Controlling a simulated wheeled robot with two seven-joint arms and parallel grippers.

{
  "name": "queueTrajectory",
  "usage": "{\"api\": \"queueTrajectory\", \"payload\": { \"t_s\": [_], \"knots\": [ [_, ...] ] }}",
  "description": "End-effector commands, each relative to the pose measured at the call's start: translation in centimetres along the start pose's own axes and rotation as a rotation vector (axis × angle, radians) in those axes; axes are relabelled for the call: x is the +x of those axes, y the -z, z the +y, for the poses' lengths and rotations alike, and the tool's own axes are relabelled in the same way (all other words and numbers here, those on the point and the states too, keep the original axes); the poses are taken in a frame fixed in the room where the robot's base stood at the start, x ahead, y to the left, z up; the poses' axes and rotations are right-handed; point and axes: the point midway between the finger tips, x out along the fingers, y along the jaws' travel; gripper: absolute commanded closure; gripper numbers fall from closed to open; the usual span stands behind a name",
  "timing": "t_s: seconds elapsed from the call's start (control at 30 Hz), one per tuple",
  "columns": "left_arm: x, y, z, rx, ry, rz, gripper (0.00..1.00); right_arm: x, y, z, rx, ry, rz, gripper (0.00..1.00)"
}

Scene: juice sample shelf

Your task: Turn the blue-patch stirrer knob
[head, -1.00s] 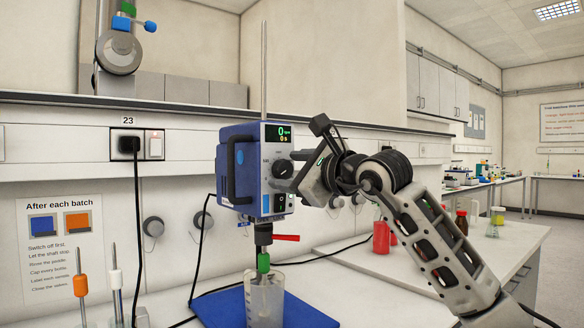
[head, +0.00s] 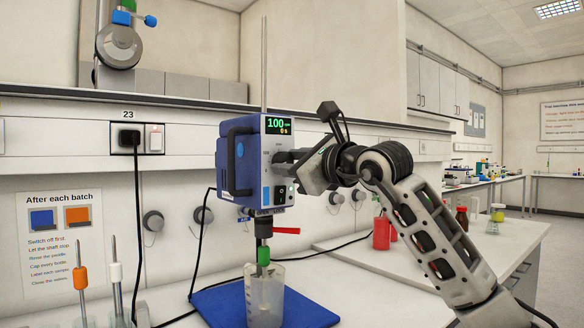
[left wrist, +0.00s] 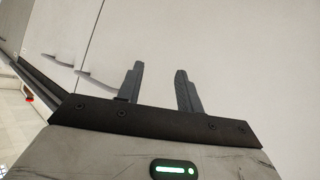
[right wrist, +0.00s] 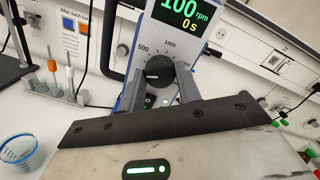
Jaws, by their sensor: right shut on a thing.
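The blue overhead stirrer (head: 237,170) stands at the middle of the head view, with a blue patch (head: 266,196) low on its front. Its display (head: 278,125) reads 100 rpm and 0 s. My right gripper (head: 291,160) reaches in from the right and is shut on the stirrer's dark round knob (right wrist: 159,72). In the right wrist view its fingers flank the knob below a scale marked 500 and 1000. In the head view the gripper largely hides the knob. My left gripper (left wrist: 160,70) shows only in the left wrist view, open and empty before pale panels.
A clear beaker (head: 264,295) stands on a blue mat (head: 215,306) under the stirrer, with the shaft reaching into it. Orange and white handled paddles (head: 82,278) stand at the left. A red bottle (head: 381,232) stands on the bench at right. Cables run along the bench.

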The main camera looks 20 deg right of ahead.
Motion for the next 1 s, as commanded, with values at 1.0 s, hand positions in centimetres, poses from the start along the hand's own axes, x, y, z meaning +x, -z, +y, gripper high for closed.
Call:
{"api": "queueTrajectory", "payload": {
  "t_s": [1.0],
  "knots": [
    [0.90,-0.48,-0.09,0.020,-0.006,0.057,0.64,0.04,0.18,0.18,0.791,0.029,-0.028,0.89]
  ]
}}
